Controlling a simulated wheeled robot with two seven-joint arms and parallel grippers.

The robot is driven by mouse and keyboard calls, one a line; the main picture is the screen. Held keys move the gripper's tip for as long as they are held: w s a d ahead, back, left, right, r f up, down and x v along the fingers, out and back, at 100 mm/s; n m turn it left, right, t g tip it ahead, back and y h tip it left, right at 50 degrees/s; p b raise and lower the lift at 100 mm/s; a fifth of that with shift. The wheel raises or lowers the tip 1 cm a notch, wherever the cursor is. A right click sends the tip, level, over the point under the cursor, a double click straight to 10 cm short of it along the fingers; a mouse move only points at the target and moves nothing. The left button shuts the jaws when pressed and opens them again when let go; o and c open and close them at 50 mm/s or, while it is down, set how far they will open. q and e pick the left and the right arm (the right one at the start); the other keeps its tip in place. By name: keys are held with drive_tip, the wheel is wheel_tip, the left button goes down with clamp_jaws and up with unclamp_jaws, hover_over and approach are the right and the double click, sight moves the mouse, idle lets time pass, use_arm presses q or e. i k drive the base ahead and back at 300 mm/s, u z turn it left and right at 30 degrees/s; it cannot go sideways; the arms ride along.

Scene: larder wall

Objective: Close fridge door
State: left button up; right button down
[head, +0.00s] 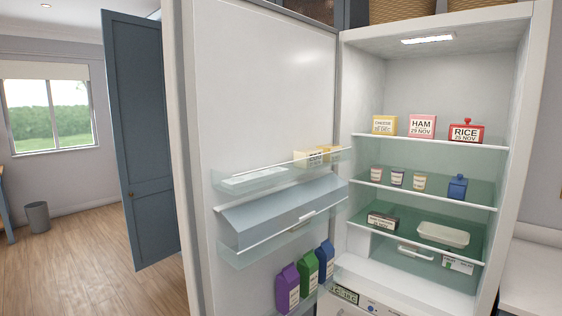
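The fridge door (262,90) stands wide open on the left of the fridge, its inner side facing me. It has clear shelves (236,185) and a grey-blue covered bin. Purple (287,289), green (308,271) and blue (325,258) cartons stand in its lowest rack. The open fridge (425,92) is on the right, with its lit interior and several shelves showing. The door's outer face and handle are hidden. Neither of my grippers is in view.
A blue room door (143,140) stands ajar behind the fridge door. A grey bin (37,217) is by the far wall. The wooden floor (85,270) at left is clear. A white counter (532,275) is at right.

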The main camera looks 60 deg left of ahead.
sight(251, 84)
drive_tip(key=z, duration=2.3)
drive_tip(key=k, duration=2.8)
drive_tip(key=u, duration=2.5)
drive_tip(key=i, duration=0.5)
drive_tip(key=z, duration=1.15)
